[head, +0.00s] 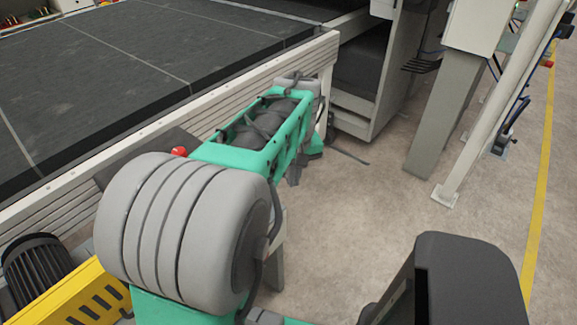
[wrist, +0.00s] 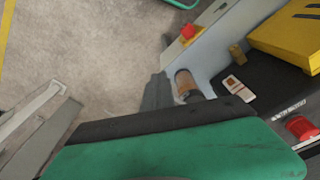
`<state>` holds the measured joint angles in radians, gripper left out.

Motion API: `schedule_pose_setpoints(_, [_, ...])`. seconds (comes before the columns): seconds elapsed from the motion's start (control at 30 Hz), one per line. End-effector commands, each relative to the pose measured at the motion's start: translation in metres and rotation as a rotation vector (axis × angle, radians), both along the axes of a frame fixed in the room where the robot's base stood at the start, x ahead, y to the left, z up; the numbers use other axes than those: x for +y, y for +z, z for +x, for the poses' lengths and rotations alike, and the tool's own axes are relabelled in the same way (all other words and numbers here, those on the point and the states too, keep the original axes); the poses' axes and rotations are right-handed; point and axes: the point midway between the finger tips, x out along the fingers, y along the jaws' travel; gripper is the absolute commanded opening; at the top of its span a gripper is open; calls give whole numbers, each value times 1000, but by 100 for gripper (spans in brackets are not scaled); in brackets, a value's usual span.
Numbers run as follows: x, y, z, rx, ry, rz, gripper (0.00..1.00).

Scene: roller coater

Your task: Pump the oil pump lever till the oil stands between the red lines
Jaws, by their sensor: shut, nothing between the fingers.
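In the wrist view my gripper (wrist: 158,88) shows as narrow grey fingers beyond the dark edge of my green wrist housing. The fingers are together and hold nothing. Just right of them is a short brown cylinder with a grey end (wrist: 187,83); I cannot tell whether it is the pump lever's grip or whether the fingers touch it. In the head view my green and grey arm reaches forward, and its far end hides most of the gripper. I cannot make out the oil level or the red lines in either view.
A red knob on a yellow base (wrist: 188,33), a yellow box (wrist: 288,32) and a red button (wrist: 300,127) stand near my wrist. In the head view a dark conveyor bed (head: 120,50) lies left and a yellow slotted guard (head: 70,295) lower left.

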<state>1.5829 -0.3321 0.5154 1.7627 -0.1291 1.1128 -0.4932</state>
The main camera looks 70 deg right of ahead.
Motion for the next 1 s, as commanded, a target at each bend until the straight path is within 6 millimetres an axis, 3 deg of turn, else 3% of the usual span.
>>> schedule_pose_setpoints(0.5, [6,74,-5,-1,-1,-1,0])
schedule_pose_setpoints(1.0, [7,78,-5,0,-1,1,0])
